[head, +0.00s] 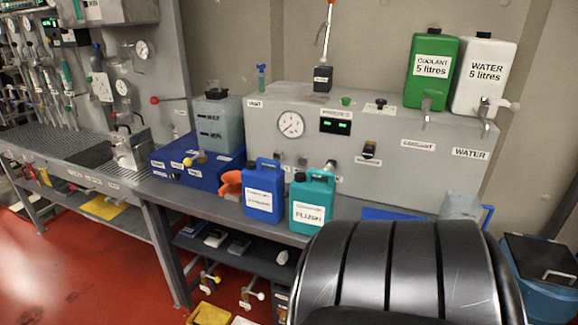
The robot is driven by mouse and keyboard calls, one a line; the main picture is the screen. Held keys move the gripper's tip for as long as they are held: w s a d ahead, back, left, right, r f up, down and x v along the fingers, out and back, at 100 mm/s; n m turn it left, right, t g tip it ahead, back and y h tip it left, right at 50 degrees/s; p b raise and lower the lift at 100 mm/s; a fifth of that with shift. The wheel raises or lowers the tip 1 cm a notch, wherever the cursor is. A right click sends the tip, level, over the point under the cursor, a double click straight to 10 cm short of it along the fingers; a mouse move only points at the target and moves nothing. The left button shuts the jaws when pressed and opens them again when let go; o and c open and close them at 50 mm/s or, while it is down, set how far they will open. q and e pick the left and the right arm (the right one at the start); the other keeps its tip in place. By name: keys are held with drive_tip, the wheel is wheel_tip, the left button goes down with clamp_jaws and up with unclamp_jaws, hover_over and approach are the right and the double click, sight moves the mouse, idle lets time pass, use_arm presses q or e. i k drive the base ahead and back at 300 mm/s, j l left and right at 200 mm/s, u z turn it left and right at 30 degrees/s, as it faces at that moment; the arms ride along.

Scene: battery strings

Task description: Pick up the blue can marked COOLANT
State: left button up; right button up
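A blue can (263,190) with a handle and a white label stands upright on the grey bench, left of a teal can (312,202) marked FLUSH. The small print on the blue can's label is too blurred to read for sure. A green canister (431,72) marked COOLANT 5 litres stands on top of the grey machine at the back right. Neither of my grippers shows in the head view.
An orange object (230,183) lies close to the blue can's left side. A blue box (197,167) carries a clear tank (216,126) further left. The grey machine (400,148) stands behind the cans. A white WATER canister (484,75) is beside the green one.

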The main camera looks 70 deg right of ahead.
sight(263, 187)
drive_tip(key=k+z, duration=0.15)
drive_tip(key=z, duration=0.2)
drive_tip(key=k+l+z, duration=0.15)
drive_tip(key=z, duration=1.5)
